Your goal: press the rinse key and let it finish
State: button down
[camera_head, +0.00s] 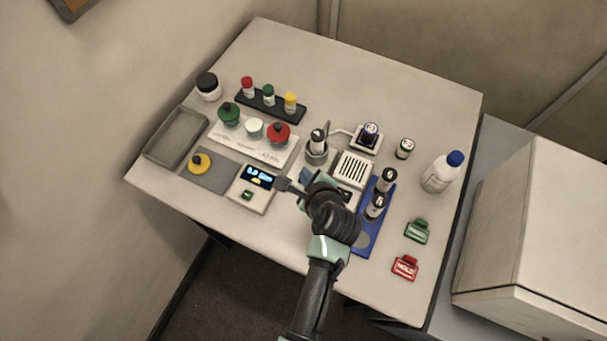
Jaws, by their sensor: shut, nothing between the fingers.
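A small pale device (262,204) has a lit dark display (258,176) and a small dark green key (247,195) below it. I cannot read whether that key is the rinse key. My gripper (284,184) is shut and empty, its tip at the right edge of the display in this view. I cannot tell whether it touches the device. A white slotted unit (354,168) stands right of the gripper. Its lower part shows a dark patch and is partly hidden by my wrist.
A blue tray (366,241) holds dark-capped vials. Green (417,231) and red (404,268) tags lie at the right front. A blue-capped white bottle (440,174) stands near the right edge. A grey tray (174,137), colored-cap containers and a yellow-knobbed item (200,163) are at left.

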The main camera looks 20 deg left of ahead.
jog(key=shift+f, duration=0.1)
jog(key=shift+f, duration=0.35)
jog(key=shift+f, duration=0.4)
dwell(0.7)
dwell(0.4)
jog(key=shift+r+p, duration=0.75)
jog(key=shift+r, duration=0.05)
jog(key=shift+r, duration=0.1)
notch_tip(320, 180, up, 5)
jog(key=p, duration=0.5)
